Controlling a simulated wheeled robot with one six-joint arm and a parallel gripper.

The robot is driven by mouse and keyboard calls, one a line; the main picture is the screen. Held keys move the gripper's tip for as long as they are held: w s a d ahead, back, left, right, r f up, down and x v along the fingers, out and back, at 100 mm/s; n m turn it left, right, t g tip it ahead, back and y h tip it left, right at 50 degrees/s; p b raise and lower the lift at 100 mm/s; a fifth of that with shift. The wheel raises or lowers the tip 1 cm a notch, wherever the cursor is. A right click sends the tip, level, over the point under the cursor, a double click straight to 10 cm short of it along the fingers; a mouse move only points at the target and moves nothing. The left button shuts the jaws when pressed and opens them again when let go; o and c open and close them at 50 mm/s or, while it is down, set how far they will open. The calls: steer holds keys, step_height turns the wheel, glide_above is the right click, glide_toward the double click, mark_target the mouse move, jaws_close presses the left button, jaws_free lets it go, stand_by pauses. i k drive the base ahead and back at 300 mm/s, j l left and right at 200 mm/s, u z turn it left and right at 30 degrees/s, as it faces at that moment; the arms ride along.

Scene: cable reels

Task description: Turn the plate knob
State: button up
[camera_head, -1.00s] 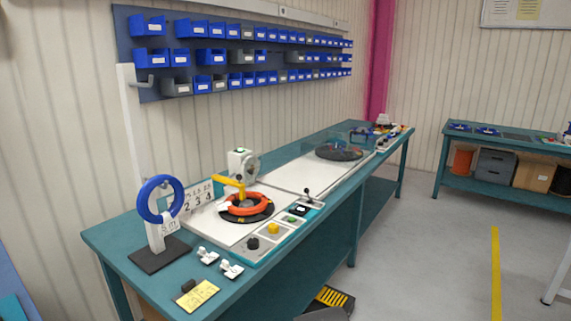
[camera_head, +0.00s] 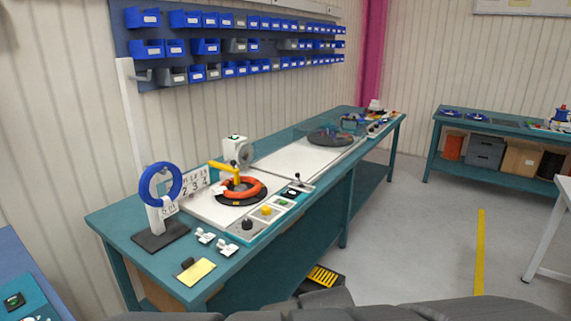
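A black round knob (camera_head: 247,224) stands on the control panel at the front edge of the teal bench. It is beside a yellow button (camera_head: 266,211). I cannot tell from its look alone whether it is the plate knob. Behind the panel, an orange cable ring (camera_head: 258,188) lies on a dark round plate (camera_head: 236,202), with a yellow arm (camera_head: 237,175) over it. A small black-topped lever (camera_head: 297,179) stands at the panel's right. My gripper is not in view; dark grey parts, likely my arm, show along the bottom edge.
A blue cable ring on a stand (camera_head: 160,185) is at the bench's left end. White clips (camera_head: 205,237) and a yellow card (camera_head: 196,272) lie near the front edge. A yellow-striped step (camera_head: 322,277) is under the bench. Open floor lies to the right.

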mark_target(266, 211)
steer(key=i+l+z, duration=0.1)
steer(key=i+z, duration=0.25)
steer(key=i, duration=1.1)
